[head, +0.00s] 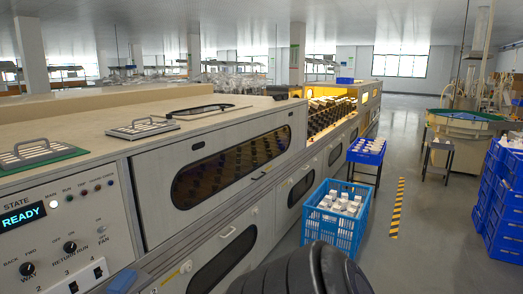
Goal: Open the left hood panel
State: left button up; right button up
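The long burn-in machine stands along the left. Its near hood panel (155,190) is a pale front panel with a dark rounded window (225,168), and it looks shut. Rows of bulbs show dimly through the window. Farther along, a section (328,112) is open with rows of bulbs under yellow light. Neither of my grippers shows. Only a dark rounded part, probably of my own arm, shows at the bottom.
The control panel (70,225) reads READY. A blue crate (331,243) of white boxes stands on the floor beside the machine, with a blue tray (367,145) on a stand behind. Blue crates (505,205) stack at right.

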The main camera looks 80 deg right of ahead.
aim_at(156, 172)
jog(key=z, duration=2.95)
jog(key=i, duration=1.4)
jog(key=u, duration=0.25)
jog(key=i, duration=1.5)
jog(key=u, duration=1.4)
jog(key=i, duration=0.25)
jog(key=z, duration=0.15)
